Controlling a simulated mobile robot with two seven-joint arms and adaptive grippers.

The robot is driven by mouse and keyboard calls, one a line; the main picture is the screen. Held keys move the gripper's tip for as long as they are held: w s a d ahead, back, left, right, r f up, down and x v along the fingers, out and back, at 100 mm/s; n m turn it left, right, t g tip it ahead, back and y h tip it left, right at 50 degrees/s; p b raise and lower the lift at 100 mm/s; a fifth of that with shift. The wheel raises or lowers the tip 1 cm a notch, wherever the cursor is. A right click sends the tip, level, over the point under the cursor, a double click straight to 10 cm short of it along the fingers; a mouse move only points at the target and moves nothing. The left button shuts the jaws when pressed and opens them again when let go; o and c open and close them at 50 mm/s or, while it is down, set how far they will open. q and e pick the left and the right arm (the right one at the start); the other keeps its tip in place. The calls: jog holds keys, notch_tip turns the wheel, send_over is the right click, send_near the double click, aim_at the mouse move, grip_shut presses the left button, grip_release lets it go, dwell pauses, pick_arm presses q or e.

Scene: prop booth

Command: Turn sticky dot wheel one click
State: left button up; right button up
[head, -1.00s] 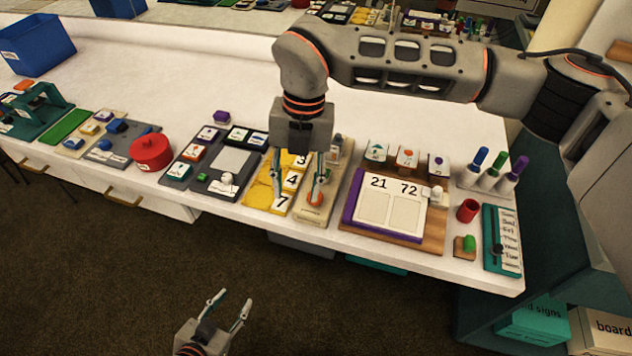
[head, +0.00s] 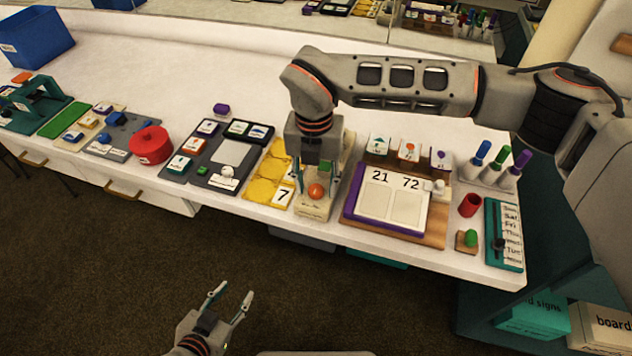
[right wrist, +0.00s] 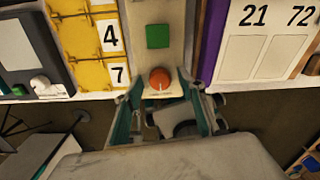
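An orange round knob (head: 316,191) sits near the front end of a narrow beige board (head: 313,210). In the right wrist view the knob (right wrist: 160,78) carries a pale pointer line, and a green square (right wrist: 158,36) lies behind it on the board. My right gripper (head: 313,183) is pointed down over this board. Its fingers stand open on either side of the knob in the right wrist view (right wrist: 159,82), with gaps showing; I cannot tell their height. My left gripper (head: 230,296) is open and empty, away from the table over the floor.
A yellow number board (head: 262,188) stands left of the beige board. A purple-edged board reading 21 and 72 (head: 395,205) stands close on the right. A red round container (head: 152,146) is further left. The white table's front edge is close to the knob.

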jog(key=shift+c, duration=0.5)
jog(key=c, duration=1)
jog(key=shift+n, duration=0.4)
jog(key=n, duration=0.3)
jog(key=shift+n+p, duration=0.3)
jog(key=n, duration=1)
jog(key=shift+s, duration=0.1)
jog(key=shift+n, duration=1.7)
